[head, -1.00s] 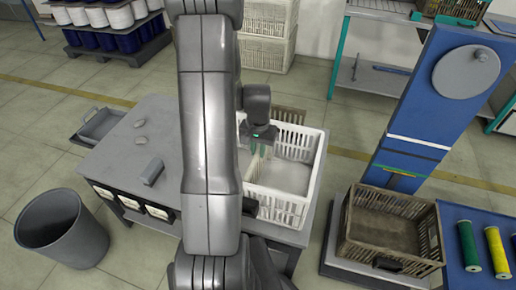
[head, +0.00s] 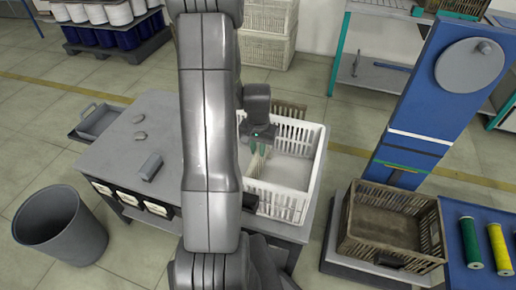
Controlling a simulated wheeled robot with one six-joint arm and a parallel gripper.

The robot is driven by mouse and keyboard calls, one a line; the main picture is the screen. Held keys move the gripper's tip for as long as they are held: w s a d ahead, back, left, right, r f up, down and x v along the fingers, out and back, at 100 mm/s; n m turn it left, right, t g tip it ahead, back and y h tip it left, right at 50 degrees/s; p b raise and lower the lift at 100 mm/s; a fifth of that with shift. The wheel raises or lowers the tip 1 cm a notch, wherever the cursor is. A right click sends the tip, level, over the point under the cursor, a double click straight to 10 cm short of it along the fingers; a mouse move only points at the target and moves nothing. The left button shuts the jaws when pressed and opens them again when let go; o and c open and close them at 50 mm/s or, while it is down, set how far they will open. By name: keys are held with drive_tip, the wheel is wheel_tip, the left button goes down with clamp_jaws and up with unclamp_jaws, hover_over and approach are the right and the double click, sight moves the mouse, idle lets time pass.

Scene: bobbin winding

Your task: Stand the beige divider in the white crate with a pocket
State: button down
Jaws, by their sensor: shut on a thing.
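The white crate (head: 317,165) stands on the right end of the grey bench, with slatted walls and an open top. My arm hides the crate's left side and part of the divider. I cannot tell whether the divider's lower edge touches the crate floor or sits in a pocket.
A small grey block (head: 151,166) and two small grey pieces lie on the bench (head: 110,160). A brown crate (head: 390,225) stands on a low platform at right, beside a blue post (head: 435,100). A grey bin (head: 60,226) stands at front left. The right part of the white crate is clear.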

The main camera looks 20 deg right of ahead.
drive_tip(key=c, duration=1.3)
unclamp_jaws()
wheel_tip(320, 180, up, 14)
drive_tip(key=shift+f+p, duration=0.1)
drive_tip(key=shift+p, duration=0.65)
